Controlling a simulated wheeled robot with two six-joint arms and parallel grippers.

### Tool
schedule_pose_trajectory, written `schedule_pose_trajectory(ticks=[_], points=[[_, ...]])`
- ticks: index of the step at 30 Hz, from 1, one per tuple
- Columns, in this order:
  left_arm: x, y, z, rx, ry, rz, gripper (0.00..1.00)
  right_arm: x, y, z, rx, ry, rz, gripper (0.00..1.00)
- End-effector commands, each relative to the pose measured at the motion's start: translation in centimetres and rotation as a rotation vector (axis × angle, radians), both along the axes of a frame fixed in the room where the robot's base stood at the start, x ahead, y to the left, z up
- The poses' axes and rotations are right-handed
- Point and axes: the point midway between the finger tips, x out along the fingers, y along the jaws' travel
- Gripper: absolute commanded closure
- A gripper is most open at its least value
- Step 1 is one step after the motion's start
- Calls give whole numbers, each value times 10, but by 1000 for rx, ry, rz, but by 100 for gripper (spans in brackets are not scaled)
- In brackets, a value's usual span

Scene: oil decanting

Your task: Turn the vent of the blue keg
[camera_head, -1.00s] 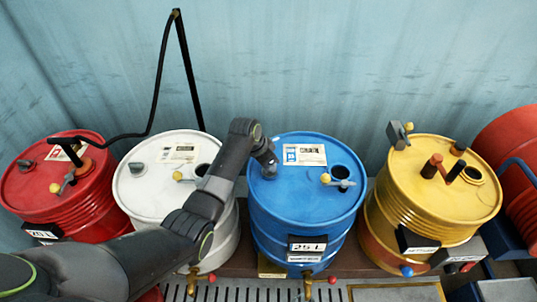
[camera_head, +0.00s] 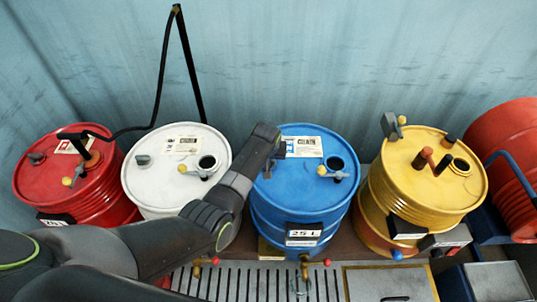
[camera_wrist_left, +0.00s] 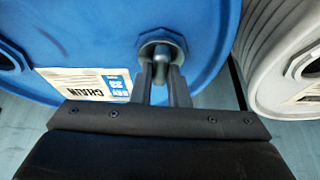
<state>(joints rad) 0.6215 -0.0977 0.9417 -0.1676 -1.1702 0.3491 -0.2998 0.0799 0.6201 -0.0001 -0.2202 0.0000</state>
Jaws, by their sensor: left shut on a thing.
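The blue keg (camera_head: 300,205) stands upright between the white and yellow kegs. My left gripper (camera_wrist_left: 160,72) is shut on that grip, one finger on each side. In the head view my left gripper (camera_head: 268,168) is at the left edge of the blue lid, and my wrist hides most of the vent. My right gripper is in neither view.
The blue lid also has an open round hole (camera_head: 335,163) and a yellow-knobbed valve (camera_head: 322,171). The white keg (camera_head: 150,180) and red keg (camera_head: 95,200) stand left. The yellow keg (camera_head: 415,195) stands right. A black hose (camera_head: 160,70) rises behind the white keg.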

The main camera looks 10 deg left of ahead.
Motion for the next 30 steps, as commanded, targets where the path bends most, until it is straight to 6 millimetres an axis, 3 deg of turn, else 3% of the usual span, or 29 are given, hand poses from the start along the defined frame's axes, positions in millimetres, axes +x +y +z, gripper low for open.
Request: schedule_pose_trajectory(ticks=[23,24,28,30], points=[[2,-1,2,-1,-4,97,100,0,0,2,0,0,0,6],[2,-1,2,-1,-4,97,80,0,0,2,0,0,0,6],[1,0,1,0,-3,96,64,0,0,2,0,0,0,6],[1,0,1,-1,-2,96,64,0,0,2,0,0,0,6]])
